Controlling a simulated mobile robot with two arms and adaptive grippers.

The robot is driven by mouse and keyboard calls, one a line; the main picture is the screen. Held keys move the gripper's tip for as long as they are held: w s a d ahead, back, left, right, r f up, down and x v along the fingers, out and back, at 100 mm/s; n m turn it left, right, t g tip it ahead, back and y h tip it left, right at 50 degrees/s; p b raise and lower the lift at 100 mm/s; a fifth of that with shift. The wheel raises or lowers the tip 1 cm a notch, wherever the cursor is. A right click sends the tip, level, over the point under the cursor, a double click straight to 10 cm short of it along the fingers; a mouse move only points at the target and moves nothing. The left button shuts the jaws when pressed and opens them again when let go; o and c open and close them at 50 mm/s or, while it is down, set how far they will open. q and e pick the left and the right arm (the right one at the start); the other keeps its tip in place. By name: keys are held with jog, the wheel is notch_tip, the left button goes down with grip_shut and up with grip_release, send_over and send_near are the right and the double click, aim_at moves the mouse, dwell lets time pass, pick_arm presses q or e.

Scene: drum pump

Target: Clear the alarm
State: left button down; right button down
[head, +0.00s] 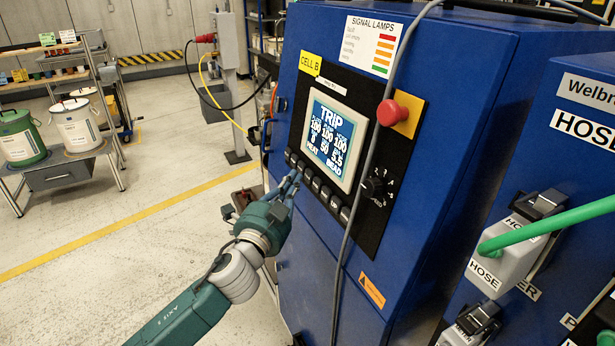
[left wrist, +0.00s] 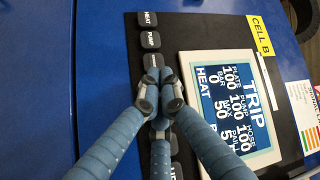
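The control panel on the blue cabinet has a screen (head: 335,138) that reads TRIP, with several numbers and the words HEAT and BEAD. The screen also shows in the left wrist view (left wrist: 228,100). Below it runs a row of black buttons (head: 317,185); in the left wrist view two read HEAT (left wrist: 148,18) and PUMP (left wrist: 151,40). My left gripper (head: 294,180) is at this row, its blue fingers drawn together and empty. In the left wrist view the fingertips (left wrist: 159,98) cover the middle buttons; I cannot tell whether they touch one. My right gripper is out of view.
A red mushroom button (head: 393,112) and a black rotary knob (head: 374,187) sit right of the screen. A grey cable (head: 368,165) hangs across the panel. A green hose (head: 550,222) is at the right. Open floor (head: 100,225) lies left.

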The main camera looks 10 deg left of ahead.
pick_arm(q)
jog(key=shift+w+d, duration=0.1)
dwell(0.8)
jog(key=shift+w+d+f, duration=0.1)
jog(key=shift+w+d, duration=0.05)
jog(key=shift+d, duration=0.1)
jog(key=shift+w+d, duration=0.2)
jog(key=shift+d, duration=0.15)
dwell(0.8)
jog(key=shift+s+a, duration=0.1)
jog(key=shift+a, duration=0.05)
jog(key=shift+s+a, duration=0.4)
jog(key=shift+a, duration=0.15)
jog(key=shift+s+a+r+p, duration=0.25)
jog(key=shift+s+a, duration=0.2)
jog(key=shift+a, duration=0.25)
jog(key=shift+s+a+r+p, duration=0.1)
jog(key=shift+s+a+p, duration=0.35)
jog(key=shift+a, duration=0.2)
jog(key=shift+s+a+r+p, duration=0.25)
jog(key=shift+s+a, duration=0.2)
jog(key=shift+a, duration=0.25)
